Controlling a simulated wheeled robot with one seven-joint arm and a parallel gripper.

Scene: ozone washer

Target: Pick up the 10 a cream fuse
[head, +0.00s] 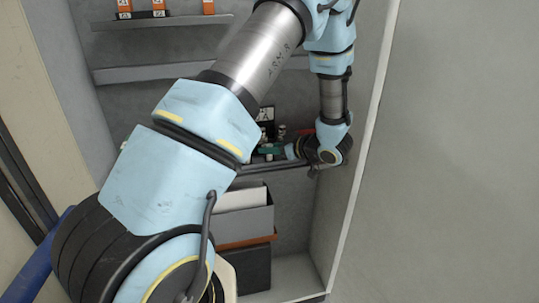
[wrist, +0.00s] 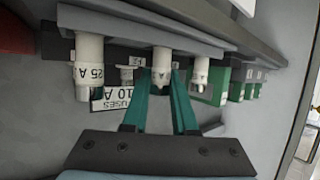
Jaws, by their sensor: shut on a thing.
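A label reading "FUSES 10 A" (wrist: 112,99) is beside the left finger, partly hidden. In the head view, my gripper (head: 271,150) is small and partly hidden at the shelf; I cannot make out the held fuse there.
Green blocks (wrist: 218,88) with white labels stand right of the fuses in the wrist view. In the head view, a grey box (head: 250,218) sits below the shelf, and orange items (head: 124,7) stand on the top shelf (head: 170,22). A cabinet side wall (head: 352,165) is close on the right.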

